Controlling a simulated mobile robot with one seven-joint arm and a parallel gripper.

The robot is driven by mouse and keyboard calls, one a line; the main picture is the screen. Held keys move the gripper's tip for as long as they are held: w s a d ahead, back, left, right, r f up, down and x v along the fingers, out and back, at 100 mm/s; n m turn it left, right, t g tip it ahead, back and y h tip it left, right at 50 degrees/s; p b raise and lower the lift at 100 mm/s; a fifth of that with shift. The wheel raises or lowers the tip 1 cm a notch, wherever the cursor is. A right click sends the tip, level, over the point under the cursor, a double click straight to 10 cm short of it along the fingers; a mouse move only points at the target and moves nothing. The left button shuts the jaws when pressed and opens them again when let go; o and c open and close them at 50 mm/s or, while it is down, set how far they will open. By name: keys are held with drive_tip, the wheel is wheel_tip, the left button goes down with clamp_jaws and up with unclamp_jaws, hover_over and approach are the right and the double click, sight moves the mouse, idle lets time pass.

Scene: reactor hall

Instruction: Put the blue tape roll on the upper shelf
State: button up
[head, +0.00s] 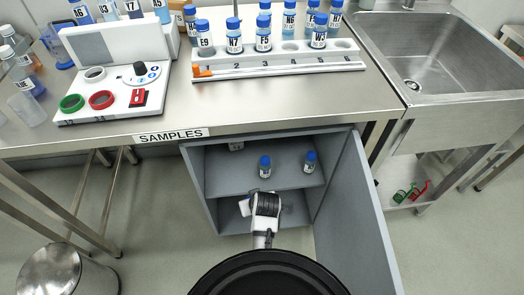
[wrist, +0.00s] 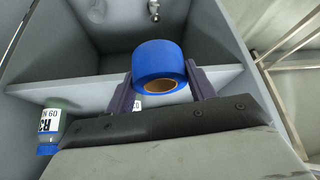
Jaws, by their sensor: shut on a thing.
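The blue tape roll (wrist: 158,62), with a brown core, is between the two fingers of my gripper (wrist: 160,82) in the wrist view. The fingers press on its sides. In the head view my arm reaches into the open grey cabinet under the bench; the roll and fingertips are hidden there. The upper shelf (head: 230,178) holds two blue-capped bottles, one left (head: 265,168) and one right (head: 310,162). My wrist shows in front of and below this shelf. A shelf edge (wrist: 75,88) crosses the wrist view behind the roll; I cannot tell the roll's height against it.
The cabinet door (head: 358,225) stands open at the right. A labelled bottle (wrist: 48,130) appears upside down at the left of the wrist view. Shelf room shows left of the bottles.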

drive_tip(key=a+r, duration=0.1)
drive_tip(key=r+n, duration=0.1)
drive_tip(key=r, duration=0.1)
drive_tip(key=shift+a+r, duration=0.1)
drive_tip(key=shift+a, duration=0.3)
drive_tip(key=w+a, duration=0.2)
drive_tip(key=w, duration=0.2)
drive_tip(key=w+a+p, duration=0.1)
drive_tip(key=w+a, duration=0.2)
drive_tip(key=w, duration=0.2)
drive_tip(key=w+a, duration=0.3)
drive_tip(key=w, duration=0.2)
drive_tip(key=shift+w+p, duration=0.2)
drive_tip(key=shift+p, duration=0.2)
drive_tip(key=shift+w, duration=0.15)
drive_tip(key=shift+f, duration=1.9)
drive_tip(key=shift+f, duration=0.15)
drive_tip(key=o, duration=1)
